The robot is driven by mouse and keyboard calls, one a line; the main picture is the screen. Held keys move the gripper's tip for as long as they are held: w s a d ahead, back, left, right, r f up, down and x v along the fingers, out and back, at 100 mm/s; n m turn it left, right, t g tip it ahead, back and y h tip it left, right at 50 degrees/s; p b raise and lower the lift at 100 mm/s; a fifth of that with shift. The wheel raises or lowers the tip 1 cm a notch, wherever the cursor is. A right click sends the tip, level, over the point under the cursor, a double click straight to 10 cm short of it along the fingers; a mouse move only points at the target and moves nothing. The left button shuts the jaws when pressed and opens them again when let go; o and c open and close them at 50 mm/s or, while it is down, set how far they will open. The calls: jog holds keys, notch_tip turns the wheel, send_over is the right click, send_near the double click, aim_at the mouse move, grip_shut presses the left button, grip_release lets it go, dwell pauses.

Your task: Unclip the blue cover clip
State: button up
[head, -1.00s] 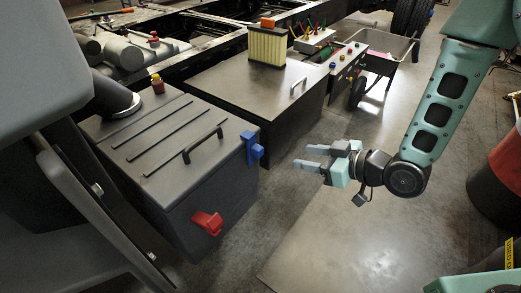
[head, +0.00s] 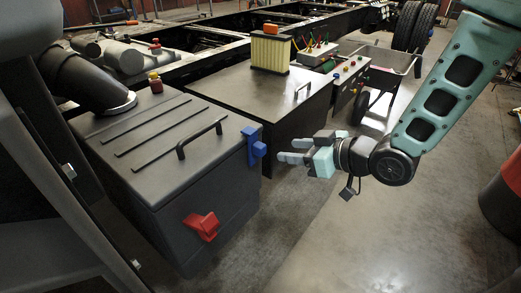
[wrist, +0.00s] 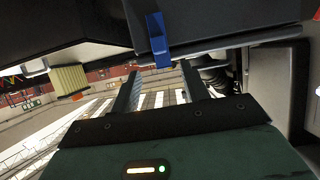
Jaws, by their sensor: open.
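The blue cover clip (head: 254,147) is on the upper right edge of the dark grey box (head: 195,190) in the head view. It also shows at the top middle of the wrist view (wrist: 158,38), just beyond and between my finger ends. My gripper (head: 285,158) is to the right of the clip, with a gap between the fingertips and the clip. In the wrist view my gripper (wrist: 160,88) has its two fingers apart and nothing between them. The clip's fastening to the cover is too small to make out.
A red clip (head: 202,226) is on the box's front face, and a black handle (head: 199,138) stands on its cover. A second dark box (head: 262,95) with a yellow filter (head: 270,50) stands behind. A wheelbarrow (head: 380,62) is behind my gripper. The floor right of the boxes is clear.

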aim_at(264, 148)
jog(key=p+x, duration=0.1)
jog(key=x, duration=1)
jog(key=shift+r, duration=0.1)
jog(key=shift+c, duration=0.3)
grip_shut()
